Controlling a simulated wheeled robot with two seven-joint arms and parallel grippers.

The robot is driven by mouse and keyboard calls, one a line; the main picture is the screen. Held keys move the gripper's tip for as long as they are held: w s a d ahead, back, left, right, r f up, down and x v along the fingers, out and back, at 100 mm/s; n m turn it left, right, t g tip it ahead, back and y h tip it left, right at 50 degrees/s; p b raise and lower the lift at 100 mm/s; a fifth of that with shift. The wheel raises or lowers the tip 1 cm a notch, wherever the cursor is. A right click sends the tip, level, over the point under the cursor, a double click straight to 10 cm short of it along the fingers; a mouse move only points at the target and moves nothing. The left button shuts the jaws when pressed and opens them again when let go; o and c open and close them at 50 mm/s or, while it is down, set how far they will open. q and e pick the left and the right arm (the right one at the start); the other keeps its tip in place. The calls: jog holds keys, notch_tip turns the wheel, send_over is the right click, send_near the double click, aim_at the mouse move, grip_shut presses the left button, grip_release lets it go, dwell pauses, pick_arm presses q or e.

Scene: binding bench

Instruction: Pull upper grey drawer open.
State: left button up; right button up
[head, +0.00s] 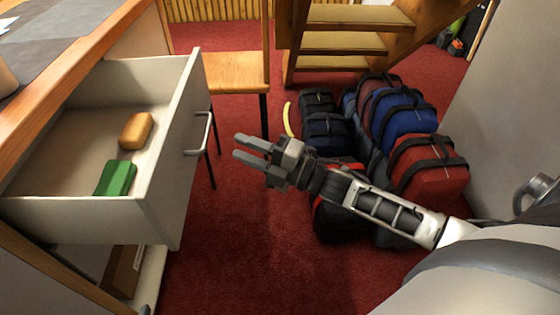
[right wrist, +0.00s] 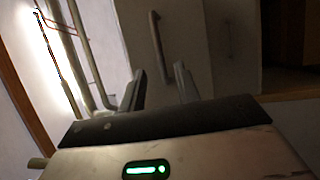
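The upper grey drawer (head: 172,150) stands well pulled out from the wooden-topped desk in the head view. It holds an orange block (head: 136,130) and a green block (head: 116,178). Its metal bar handle (head: 205,135) is on the front face. My right gripper (head: 237,147) is to the right of the handle, apart from it, with its fingers spread and nothing between them. In the right wrist view the fingers (right wrist: 160,88) are also apart, and a bar handle (right wrist: 157,48) on a pale front shows beyond them. My left gripper is not in view.
Below, a lower drawer (head: 151,280) is partly out with a brown item (head: 122,270) inside. A wooden chair (head: 235,72) stands behind the drawer. Several bags (head: 400,115) are piled at the right near wooden steps (head: 345,43). Red carpet (head: 230,240) is clear in front.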

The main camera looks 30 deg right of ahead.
jog(key=v, duration=0.8)
jog(key=shift+s, duration=0.1)
pick_arm(q)
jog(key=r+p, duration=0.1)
jog(key=p, duration=0.1)
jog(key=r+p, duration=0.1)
jog(key=p, duration=0.2)
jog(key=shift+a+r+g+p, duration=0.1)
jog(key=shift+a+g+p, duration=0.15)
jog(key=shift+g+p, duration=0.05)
pick_arm(e)
jog(key=s+a+f+m+g+h, duration=0.2)
jog(key=s+a+f+m+h, duration=0.1)
jog(key=m, duration=0.8)
jog(key=s+a+f+m+g+h, duration=0.2)
jog(key=s+a+m+h, duration=0.4)
jog(key=m, duration=0.5)
jog(key=shift+s+a+f+m+g, duration=0.4)
jog(key=shift+s+g, duration=0.2)
jog(key=shift+s, duration=0.15)
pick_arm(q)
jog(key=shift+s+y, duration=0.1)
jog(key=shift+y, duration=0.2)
pick_arm(e)
jog(key=shift+d, duration=0.1)
